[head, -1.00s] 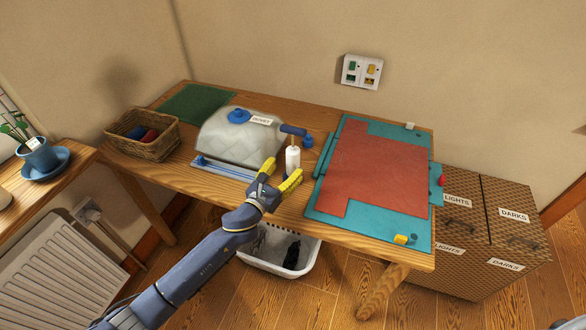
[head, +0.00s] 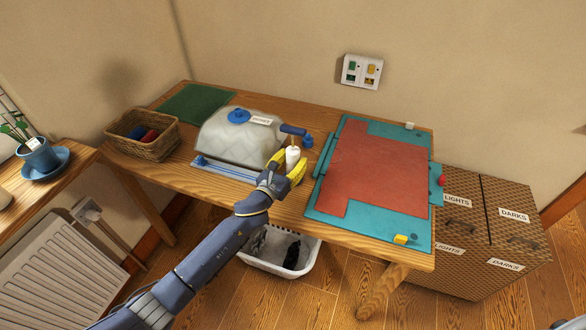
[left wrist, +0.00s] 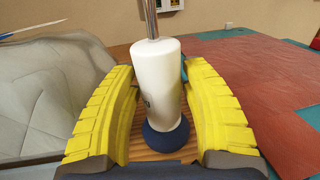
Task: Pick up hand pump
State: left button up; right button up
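The hand pump is a white cylinder (head: 292,157) with a metal rod on top and a dark blue round base. It stands upright on the wooden table between the quilted cover and the teal board. My left gripper (head: 287,170) is open around it, with one yellow finger on each side. In the left wrist view the pump (left wrist: 157,85) is between the fingers (left wrist: 160,115), with a gap visible at the left finger. Contact at the right finger is unclear. The pump's lower part is hidden in the head view.
The grey quilted cover (head: 230,140) with blue fittings is close on the left. The teal board with a red sheet (head: 375,170) is close on the right. A wicker basket (head: 165,140) stands at the table's left. A white bin (head: 268,262) is below.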

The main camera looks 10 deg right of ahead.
pick_arm(q)
grip_shut()
